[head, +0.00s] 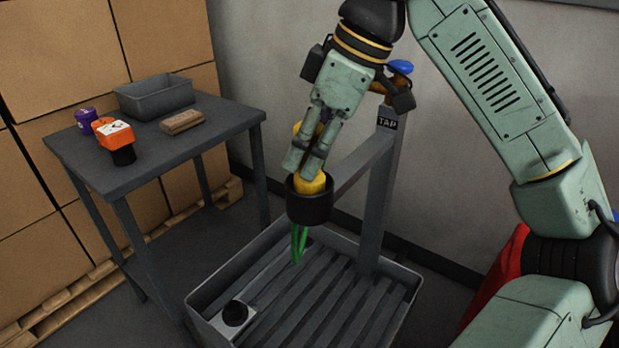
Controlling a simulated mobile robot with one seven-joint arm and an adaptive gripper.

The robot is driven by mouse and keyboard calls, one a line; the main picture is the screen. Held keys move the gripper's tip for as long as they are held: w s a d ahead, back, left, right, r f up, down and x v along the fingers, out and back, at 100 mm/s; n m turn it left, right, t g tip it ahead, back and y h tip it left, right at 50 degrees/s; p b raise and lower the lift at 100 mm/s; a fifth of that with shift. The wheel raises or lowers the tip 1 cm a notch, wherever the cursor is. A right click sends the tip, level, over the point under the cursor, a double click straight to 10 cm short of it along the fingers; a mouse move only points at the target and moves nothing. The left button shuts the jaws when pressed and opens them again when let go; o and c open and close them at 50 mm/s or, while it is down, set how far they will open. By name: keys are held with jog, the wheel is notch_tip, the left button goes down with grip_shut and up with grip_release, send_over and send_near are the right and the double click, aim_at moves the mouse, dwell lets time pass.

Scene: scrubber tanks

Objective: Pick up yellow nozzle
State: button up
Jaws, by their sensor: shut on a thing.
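The yellow nozzle (314,186) is in the middle of the head view, with a wide black collar (309,207) around its lower end. My gripper (305,165) points down from above and is shut on the nozzle. The fingers hide part of the yellow body, and a bit of yellow shows above them. A green strip (299,243) shows below the collar; I cannot tell whether it is joined to the nozzle. The nozzle is above the slatted grey tray (408,285).
A post labelled TAP (377,200) stands close behind my gripper, with a blue handle (400,67) near its top. At left, a grey table (70,143) holds a grey bin (153,97), an orange device (114,135), a purple can (86,120) and a brown block (182,122).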

grip_shut()
jog(key=shift+r, duration=0.1)
